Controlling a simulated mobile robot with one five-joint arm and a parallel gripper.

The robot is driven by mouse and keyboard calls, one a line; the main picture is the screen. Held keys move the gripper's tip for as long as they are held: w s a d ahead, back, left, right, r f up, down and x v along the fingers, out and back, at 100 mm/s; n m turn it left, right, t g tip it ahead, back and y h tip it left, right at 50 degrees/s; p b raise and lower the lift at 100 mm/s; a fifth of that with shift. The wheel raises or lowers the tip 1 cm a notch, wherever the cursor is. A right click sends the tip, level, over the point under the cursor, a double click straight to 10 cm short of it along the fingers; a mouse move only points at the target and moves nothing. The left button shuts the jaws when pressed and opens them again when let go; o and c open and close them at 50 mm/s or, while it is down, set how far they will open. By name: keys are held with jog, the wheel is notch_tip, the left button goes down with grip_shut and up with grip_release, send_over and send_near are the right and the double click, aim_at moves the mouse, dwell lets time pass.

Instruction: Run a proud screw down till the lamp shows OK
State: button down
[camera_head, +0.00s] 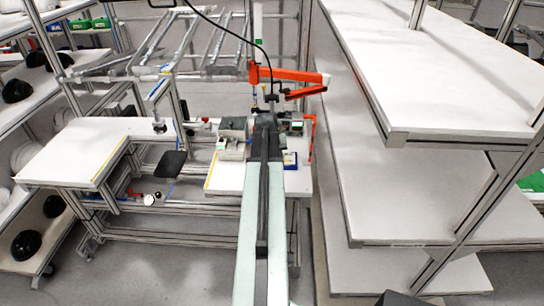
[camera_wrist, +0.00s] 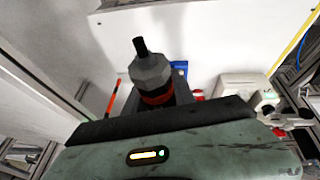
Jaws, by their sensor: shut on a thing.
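In the wrist view my gripper (camera_wrist: 157,100) is shut on a grey, faceted tool (camera_wrist: 150,71) with a black shaft on top and an orange ring low on its body. The tool stands out between the fingers, above the white bench. In the head view my gripper (camera_head: 268,121) is at the far end of my arm, over the right-hand bench (camera_head: 225,178), beneath an orange jointed arm (camera_head: 290,74). My arm hides part of the bench there. I cannot make out a screw, and no lamp showing OK can be told in either view.
Grey and white fixtures (camera_head: 233,133) stand left of my gripper. A white shelf rack (camera_head: 440,70) rises close on the right. A second white bench (camera_head: 75,155) and a dark stool (camera_head: 172,163) are at the left.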

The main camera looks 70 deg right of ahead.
jog(key=shift+f+b, duration=2)
jog(key=shift+f+b, duration=1.6)
jog(key=shift+b, duration=0.05)
dwell(0.8)
dwell(0.5)
notch_tip(320, 180, up, 6)
jog(key=p, duration=0.6)
